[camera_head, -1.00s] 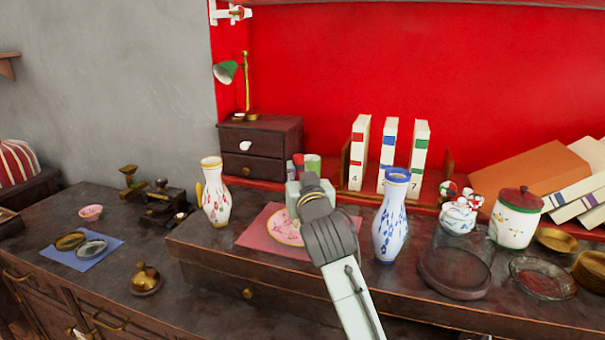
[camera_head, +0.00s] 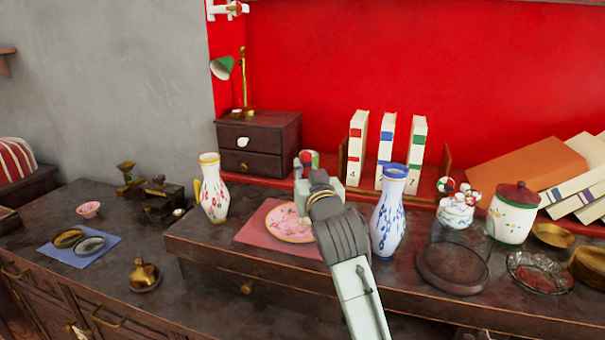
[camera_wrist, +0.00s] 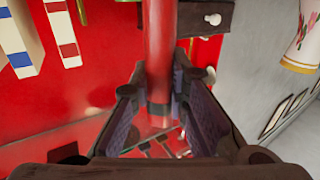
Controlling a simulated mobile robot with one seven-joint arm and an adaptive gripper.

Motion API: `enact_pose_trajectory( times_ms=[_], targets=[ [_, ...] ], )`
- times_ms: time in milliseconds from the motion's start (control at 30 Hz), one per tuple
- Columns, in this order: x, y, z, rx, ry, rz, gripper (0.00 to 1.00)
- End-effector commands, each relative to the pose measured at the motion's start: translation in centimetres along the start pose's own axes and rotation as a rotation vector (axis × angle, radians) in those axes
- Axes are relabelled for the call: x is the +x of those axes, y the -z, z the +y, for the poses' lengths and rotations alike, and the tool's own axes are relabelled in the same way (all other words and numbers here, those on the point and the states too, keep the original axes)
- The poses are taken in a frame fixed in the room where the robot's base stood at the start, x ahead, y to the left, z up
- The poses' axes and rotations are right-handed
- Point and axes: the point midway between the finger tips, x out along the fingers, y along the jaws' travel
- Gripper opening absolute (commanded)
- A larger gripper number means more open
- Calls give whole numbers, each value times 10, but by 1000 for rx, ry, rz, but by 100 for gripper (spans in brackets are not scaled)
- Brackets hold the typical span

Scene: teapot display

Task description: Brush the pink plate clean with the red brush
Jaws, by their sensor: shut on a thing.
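The pink plate (camera_head: 286,226) lies on a pink mat (camera_head: 248,238) on the raised wooden top in the head view. It has a pale face with a pink pattern, and my arm covers its right part. My gripper (camera_wrist: 161,92) is shut on the red brush (camera_wrist: 160,40), whose red handle runs between the fingers in the wrist view. The brush's bristles are not clearly seen. In the head view my arm's end is over the plate's right side, and it hides the fingers. I cannot tell whether the brush touches the plate.
A red-flowered vase (camera_head: 213,200) stands left of the mat. A blue-patterned vase (camera_head: 390,215) stands close to my arm on the right. Behind are a small drawer box (camera_head: 262,136) and several upright books (camera_head: 386,150). A glass dome's dark base (camera_head: 452,270) is farther right.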

Motion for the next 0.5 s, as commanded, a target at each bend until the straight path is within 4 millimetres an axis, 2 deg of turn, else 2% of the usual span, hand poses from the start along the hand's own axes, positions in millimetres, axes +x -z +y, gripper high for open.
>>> enact_pose_trajectory(
  times_ms=[167,500],
  targets=[
    [5,0,1,0,1,-1,0],
    [16,1,-17,1,1,0,0]
  ],
)
